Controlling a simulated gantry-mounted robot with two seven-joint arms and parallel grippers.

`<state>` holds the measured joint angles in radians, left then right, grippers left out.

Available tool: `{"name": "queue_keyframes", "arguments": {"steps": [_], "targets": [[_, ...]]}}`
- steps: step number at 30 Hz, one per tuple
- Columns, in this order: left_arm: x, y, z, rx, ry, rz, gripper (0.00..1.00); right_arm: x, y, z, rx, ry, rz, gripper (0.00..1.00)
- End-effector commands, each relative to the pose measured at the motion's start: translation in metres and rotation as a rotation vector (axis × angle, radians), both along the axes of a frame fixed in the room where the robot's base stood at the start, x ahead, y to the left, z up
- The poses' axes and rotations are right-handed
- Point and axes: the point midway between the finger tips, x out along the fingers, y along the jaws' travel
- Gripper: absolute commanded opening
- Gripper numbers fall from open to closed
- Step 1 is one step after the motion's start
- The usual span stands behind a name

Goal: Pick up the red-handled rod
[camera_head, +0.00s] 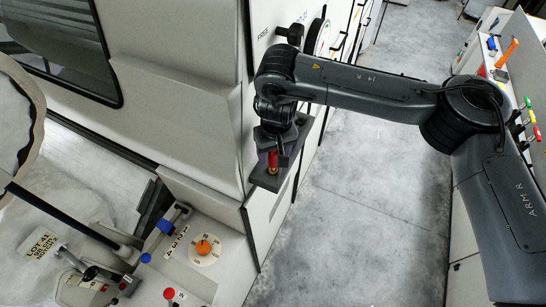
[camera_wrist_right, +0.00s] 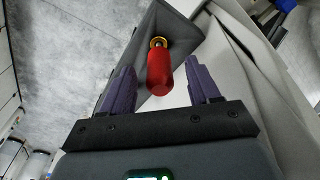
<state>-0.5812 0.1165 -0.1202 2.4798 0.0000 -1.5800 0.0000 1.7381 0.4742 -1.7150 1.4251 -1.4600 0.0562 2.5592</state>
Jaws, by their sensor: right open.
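The red-handled rod (camera_head: 273,160) is at the small dark shelf (camera_head: 268,182) on the side of the pale machine. In the right wrist view its red handle (camera_wrist_right: 160,76) points toward me, with a brass collar (camera_wrist_right: 158,42) at its far end. The rest of the rod is hidden. My right gripper (camera_head: 271,153) is at the shelf, partly covering the handle in the head view. Its two purple fingers are open, one on each side of the handle in the wrist view (camera_wrist_right: 160,66), with visible gaps. My left gripper is not in view.
The pale machine panel (camera_head: 185,100) stands close left of my right gripper. A control panel with an orange knob (camera_head: 204,247) and a red button (camera_head: 169,293) is at lower left. The grey floor aisle (camera_head: 345,200) is open. A bench with an orange-handled item (camera_head: 508,52) is at right.

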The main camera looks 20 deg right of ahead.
Motion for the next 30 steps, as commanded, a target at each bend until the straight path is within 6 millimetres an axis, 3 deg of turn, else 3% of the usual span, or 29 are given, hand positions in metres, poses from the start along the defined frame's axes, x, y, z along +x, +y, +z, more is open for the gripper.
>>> {"name": "queue_keyframes", "arguments": {"steps": [9, 15, 23, 24, 30], "targets": [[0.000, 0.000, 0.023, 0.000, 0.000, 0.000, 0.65, 0.007, -0.002, -0.026, -0.001, 0.002, 0.001, 0.61], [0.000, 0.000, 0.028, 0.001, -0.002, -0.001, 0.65, 0.010, -0.003, -0.048, -0.001, 0.001, 0.001, 0.61], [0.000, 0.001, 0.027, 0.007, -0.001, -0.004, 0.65, 0.010, -0.002, -0.052, 0.001, -0.001, 0.001, 0.61], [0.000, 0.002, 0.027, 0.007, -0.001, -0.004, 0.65, 0.010, -0.002, -0.052, 0.001, -0.001, 0.001, 0.60], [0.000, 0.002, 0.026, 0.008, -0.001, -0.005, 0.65, 0.010, -0.002, -0.052, 0.001, 0.000, 0.001, 0.29]]}}
